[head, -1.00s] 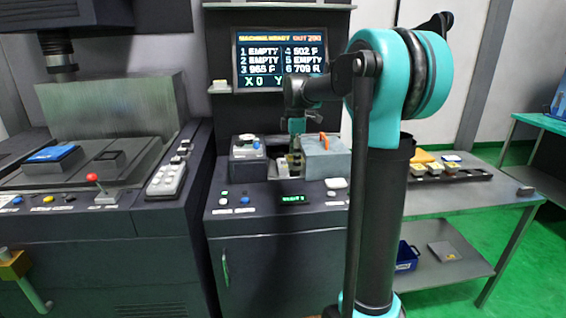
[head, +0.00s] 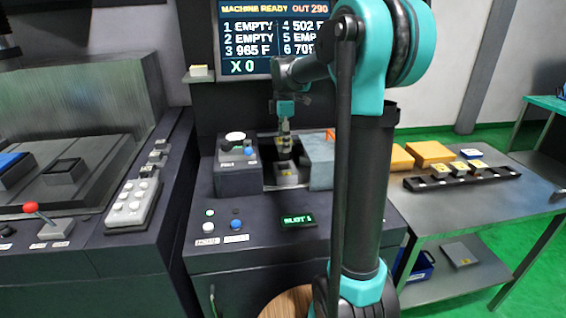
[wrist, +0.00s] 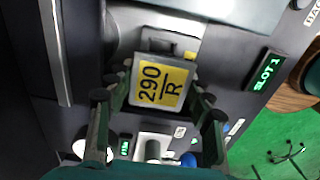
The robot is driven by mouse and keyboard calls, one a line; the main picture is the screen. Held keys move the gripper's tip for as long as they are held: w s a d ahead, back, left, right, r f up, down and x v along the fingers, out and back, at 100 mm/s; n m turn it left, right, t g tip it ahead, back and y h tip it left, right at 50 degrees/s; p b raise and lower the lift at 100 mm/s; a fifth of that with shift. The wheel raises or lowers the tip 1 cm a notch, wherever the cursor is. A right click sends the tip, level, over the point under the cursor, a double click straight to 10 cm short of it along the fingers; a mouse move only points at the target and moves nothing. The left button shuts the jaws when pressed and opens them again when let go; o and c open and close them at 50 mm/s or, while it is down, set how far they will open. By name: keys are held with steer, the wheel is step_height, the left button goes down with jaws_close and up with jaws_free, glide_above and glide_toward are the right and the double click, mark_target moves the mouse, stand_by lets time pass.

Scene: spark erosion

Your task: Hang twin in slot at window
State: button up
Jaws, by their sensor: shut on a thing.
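My gripper (head: 285,122) points down over the recessed window (head: 264,150) of the dark machine console. It is shut on a small grey block with a yellow label reading 290 R (wrist: 160,86). The block also shows under the fingers in the head view (head: 285,144). A grey piece (head: 287,170) sits in the recess below the block, with a gap seeming to lie between them. A green display (head: 298,221) in front of the window reads SLOT 1; it also shows in the wrist view (wrist: 263,70). The slot's inside is hidden.
A dark box with a white-topped knob (head: 236,137) stands left of the window, a grey block (head: 320,165) right. The screen (head: 270,40) reads OUT 290, slots 1 and 2 EMPTY. A side table holds a dark rack (head: 420,185) with several yellow-labelled blocks.

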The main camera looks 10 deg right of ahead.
steer(key=shift+f, duration=3.5)
steer(key=shift+f, duration=0.1)
steer(key=o, duration=1.4)
steer(key=shift+o, duration=0.2)
step_height(320, 180, up, 12)
steer(key=shift+r, duration=0.1)
